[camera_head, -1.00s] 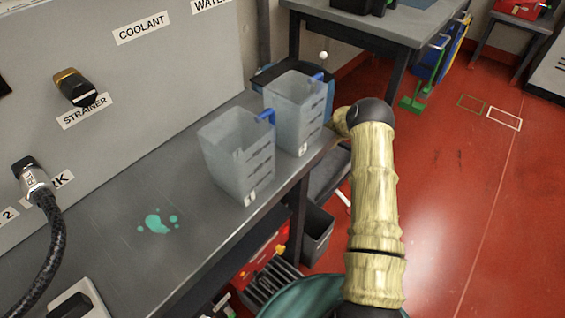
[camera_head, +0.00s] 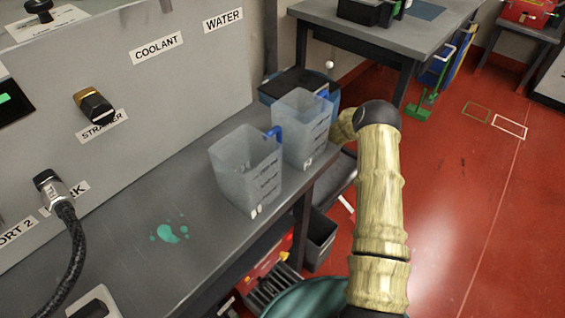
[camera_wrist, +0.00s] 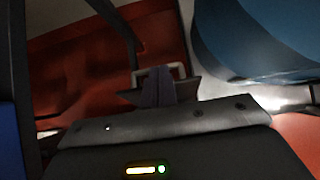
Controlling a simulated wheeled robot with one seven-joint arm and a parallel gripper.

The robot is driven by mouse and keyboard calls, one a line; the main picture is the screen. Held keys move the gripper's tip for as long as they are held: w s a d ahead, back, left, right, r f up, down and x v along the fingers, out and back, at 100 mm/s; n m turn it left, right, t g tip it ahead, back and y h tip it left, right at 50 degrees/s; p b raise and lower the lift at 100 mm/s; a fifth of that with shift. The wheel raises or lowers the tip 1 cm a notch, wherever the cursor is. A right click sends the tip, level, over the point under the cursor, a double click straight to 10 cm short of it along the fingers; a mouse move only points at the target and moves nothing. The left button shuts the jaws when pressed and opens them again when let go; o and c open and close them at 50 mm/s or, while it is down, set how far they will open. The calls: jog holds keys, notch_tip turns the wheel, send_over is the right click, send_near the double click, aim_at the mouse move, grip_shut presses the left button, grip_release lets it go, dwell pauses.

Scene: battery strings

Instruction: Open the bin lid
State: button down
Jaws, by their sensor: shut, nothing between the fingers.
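A blue bin with a dark flat lid (camera_head: 290,86) stands behind the clear jugs in the head view; the lid looks closed. Its lower part is hidden by the jugs and bench. A rounded blue surface, likely the bin's body (camera_wrist: 262,38), fills the upper right of the wrist view. My gripper (camera_wrist: 160,82) is shut and empty, its dark fingers together. A pale metal loop (camera_wrist: 172,68) shows at the fingertips, apparently by a dark plate; I cannot tell whether they touch. In the head view my arm reaches behind the bench end and the gripper is hidden.
Two clear jugs with blue handles, a near one (camera_head: 246,170) and a far one (camera_head: 305,128), stand on the grey bench (camera_head: 125,235) beside my arm. A dark open container (camera_head: 319,240) is below.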

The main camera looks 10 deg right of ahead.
notch_tip(320, 180, up, 6)
jog(key=p, duration=0.4)
jog(key=shift+a, duration=0.2)
jog(key=shift+w, duration=0.1)
